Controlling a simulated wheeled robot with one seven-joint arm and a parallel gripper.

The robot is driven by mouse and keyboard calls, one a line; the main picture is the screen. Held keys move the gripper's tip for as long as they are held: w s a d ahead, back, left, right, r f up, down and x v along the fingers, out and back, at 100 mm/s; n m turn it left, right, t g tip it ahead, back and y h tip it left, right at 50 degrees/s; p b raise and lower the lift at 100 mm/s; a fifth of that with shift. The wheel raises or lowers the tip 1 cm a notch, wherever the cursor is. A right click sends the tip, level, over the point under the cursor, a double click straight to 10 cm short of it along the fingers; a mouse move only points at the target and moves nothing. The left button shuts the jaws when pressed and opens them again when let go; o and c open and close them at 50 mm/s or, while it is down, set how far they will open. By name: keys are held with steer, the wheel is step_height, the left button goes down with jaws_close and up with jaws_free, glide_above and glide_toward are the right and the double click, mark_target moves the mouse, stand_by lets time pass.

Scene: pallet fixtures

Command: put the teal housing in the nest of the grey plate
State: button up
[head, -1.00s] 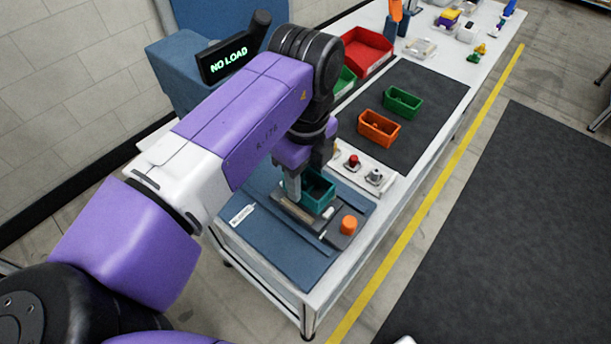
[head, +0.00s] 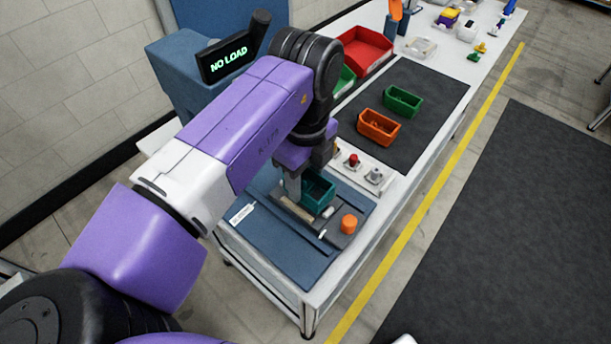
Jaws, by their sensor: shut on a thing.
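The teal housing (head: 321,194) is an open box at the front end of the bench, under my wrist. My gripper (head: 305,187) points down and is shut on the housing; the arm hides part of the grip. The grey plate (head: 338,239) lies below and around the housing on a blue mat. The housing covers the nest, so I cannot tell whether it is seated in it or just above it. An orange round knob (head: 348,223) and a small light cylinder (head: 327,212) are on the plate beside the housing.
A light block with a red button (head: 353,160) stands just behind the plate. Orange (head: 378,127) and green (head: 402,101) housings sit on a dark mat (head: 437,90) farther back. A red bin (head: 363,50) stands at the back left. A display (head: 228,58) reads "NO LOAD".

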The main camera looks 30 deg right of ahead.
steer(key=shift+f, duration=1.1)
stand_by(1.8)
steer(key=o, duration=1.6)
steer(key=shift+c, duration=0.2)
steer(key=shift+r+b, duration=0.45)
steer(key=shift+r, duration=3.45)
